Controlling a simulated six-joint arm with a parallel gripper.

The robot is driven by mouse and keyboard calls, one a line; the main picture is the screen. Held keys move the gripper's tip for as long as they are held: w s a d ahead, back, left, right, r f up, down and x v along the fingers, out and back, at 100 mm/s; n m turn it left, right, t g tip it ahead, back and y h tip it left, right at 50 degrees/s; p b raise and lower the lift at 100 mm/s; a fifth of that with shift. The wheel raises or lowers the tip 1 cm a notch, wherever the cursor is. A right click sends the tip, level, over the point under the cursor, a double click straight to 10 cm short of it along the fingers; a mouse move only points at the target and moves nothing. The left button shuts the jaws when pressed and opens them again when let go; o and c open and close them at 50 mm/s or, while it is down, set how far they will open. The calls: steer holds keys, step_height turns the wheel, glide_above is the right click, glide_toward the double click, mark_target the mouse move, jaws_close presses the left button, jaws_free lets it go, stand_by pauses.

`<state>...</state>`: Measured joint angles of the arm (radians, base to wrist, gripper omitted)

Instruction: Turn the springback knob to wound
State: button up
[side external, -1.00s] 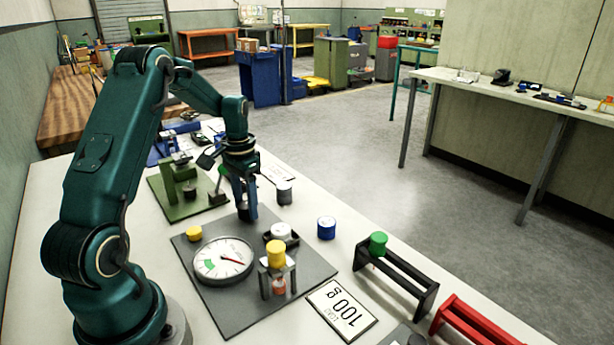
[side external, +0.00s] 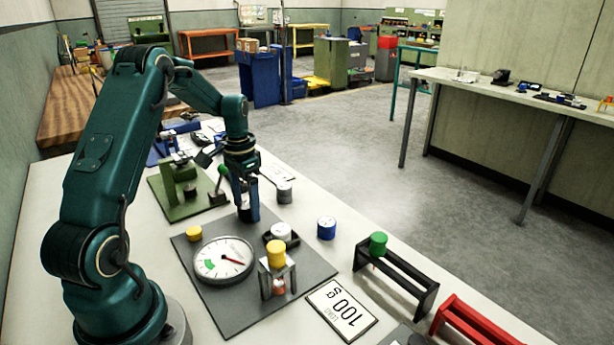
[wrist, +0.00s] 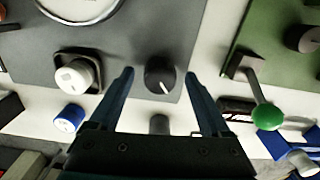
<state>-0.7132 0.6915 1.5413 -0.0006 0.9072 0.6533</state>
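The springback knob appears to be the round dark knob (wrist: 160,76) with a white pointer line, on the grey plate (wrist: 120,35) in the wrist view. The pointer slants down and right there. My gripper (wrist: 158,76) is open, with one finger on each side of the knob and a visible gap to both. In the side view my gripper (side external: 247,212) points down at the plate's far corner and mostly hides the knob. A white dial (side external: 222,262) with a red needle and green sector sits on the same plate. No wound mark is readable.
A white knob (side external: 281,232) in a dark square tray and a yellow cylinder (side external: 276,254) on a stand share the plate. A green-ball lever (wrist: 267,117) stands on the green base. A blue cylinder (side external: 326,228) and grey cylinder (side external: 284,192) stand nearby.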

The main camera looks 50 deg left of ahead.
mark_target(246, 205)
steer(key=shift+r, duration=2.6)
